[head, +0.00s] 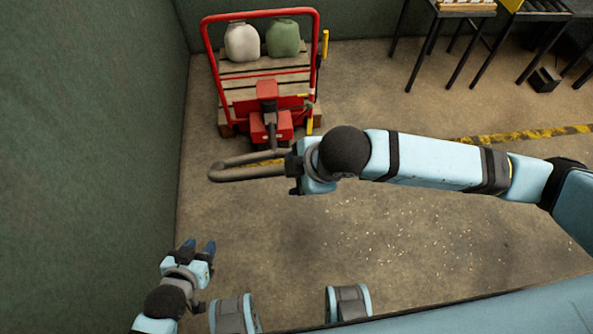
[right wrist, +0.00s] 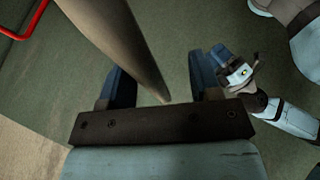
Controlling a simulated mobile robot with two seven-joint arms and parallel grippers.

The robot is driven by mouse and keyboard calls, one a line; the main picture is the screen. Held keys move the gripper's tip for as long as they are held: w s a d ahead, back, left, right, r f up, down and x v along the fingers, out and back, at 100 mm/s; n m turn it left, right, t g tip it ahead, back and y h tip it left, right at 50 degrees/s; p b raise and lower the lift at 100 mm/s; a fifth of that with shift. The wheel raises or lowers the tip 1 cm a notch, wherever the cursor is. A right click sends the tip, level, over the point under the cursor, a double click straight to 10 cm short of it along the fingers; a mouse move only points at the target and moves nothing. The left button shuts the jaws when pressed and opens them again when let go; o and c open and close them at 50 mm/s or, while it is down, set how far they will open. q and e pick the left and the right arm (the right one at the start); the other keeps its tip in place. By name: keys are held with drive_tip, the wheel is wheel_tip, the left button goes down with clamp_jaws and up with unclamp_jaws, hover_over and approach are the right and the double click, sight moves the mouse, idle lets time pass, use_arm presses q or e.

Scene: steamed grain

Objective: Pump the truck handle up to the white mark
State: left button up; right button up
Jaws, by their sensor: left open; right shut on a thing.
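The red pallet truck (head: 266,118) stands near the left wall in the head view. Its grey loop handle (head: 232,168) reaches low toward me, tilted far over. My right gripper (head: 289,168) is at the right side of the loop, shut on the handle; its fingertips are mostly hidden in the head view. In the right wrist view the handle bar (right wrist: 118,42) passes between the blue fingers of this gripper (right wrist: 163,85). My left gripper (head: 198,247) is open and empty, low at the left, apart from the handle. I cannot make out the white mark.
A wooden pallet (head: 240,95) on the truck bears a pale sack (head: 241,42) and a green sack (head: 283,38). A yellow upright piece (head: 325,45) is at the truck's right side. The green wall (head: 90,130) is close at the left. Dark-legged tables stand at upper right. Mid-floor is clear.

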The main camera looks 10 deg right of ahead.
drive_tip(key=p+v, duration=0.1)
drive_tip(key=v, duration=1.2)
drive_tip(key=shift+s+r, duration=0.2)
